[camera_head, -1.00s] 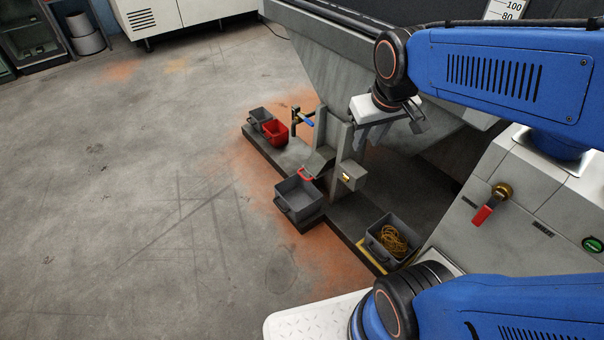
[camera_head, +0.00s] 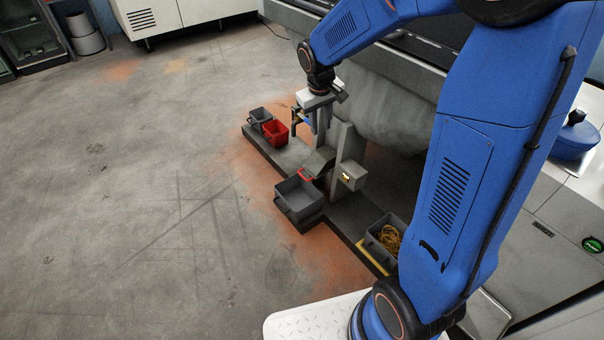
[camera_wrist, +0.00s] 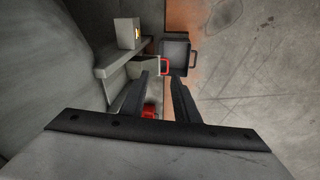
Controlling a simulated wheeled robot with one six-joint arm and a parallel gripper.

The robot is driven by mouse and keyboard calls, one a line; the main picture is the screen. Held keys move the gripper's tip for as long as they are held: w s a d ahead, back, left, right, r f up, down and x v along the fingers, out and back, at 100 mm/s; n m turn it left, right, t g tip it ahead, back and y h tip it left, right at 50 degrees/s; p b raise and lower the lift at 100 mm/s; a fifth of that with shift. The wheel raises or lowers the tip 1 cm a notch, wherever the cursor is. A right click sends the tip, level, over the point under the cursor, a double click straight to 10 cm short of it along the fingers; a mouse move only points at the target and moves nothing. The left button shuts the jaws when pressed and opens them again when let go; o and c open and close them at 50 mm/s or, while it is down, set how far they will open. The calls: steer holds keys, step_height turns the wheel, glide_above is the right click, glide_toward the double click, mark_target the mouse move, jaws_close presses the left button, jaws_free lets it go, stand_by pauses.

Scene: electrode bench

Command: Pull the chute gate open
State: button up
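The chute (camera_head: 318,160) is a grey sloped trough between grey uprights on the low bench. A red handle (camera_head: 306,175), apparently the gate's, shows at its lower front end, above a grey bin (camera_head: 300,200). In the wrist view the red handle (camera_wrist: 165,66) lies just beyond the fingertips, beside the grey bin (camera_wrist: 176,50). My gripper (camera_head: 319,138) hangs pointing down above and behind the chute. In the wrist view my gripper (camera_wrist: 160,76) has its fingers apart with nothing between them. No contact with the handle shows.
A blue-handled clamp (camera_head: 304,120) stands close behind my gripper, partly hidden. A red bin (camera_head: 275,132) and a small grey bin (camera_head: 260,116) stand at the left end. A box with a yellow label (camera_head: 349,175) sits right of the chute. The floor (camera_head: 150,200) in front is clear.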

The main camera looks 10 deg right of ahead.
steer(key=w+a+f+n, duration=0.1)
steer(key=w+a+f, duration=0.2)
steer(key=w+f, duration=0.6)
steer(key=g, duration=0.1)
glide_toward(303, 176)
steer(key=shift+n+h, duration=0.3)
steer(key=shift+n, duration=0.1)
steer(key=f, duration=0.7)
steer(key=shift+w+d+f, duration=0.2)
steer(key=shift+w+d, duration=0.05)
steer(key=shift+w, duration=0.15)
jaws_close()
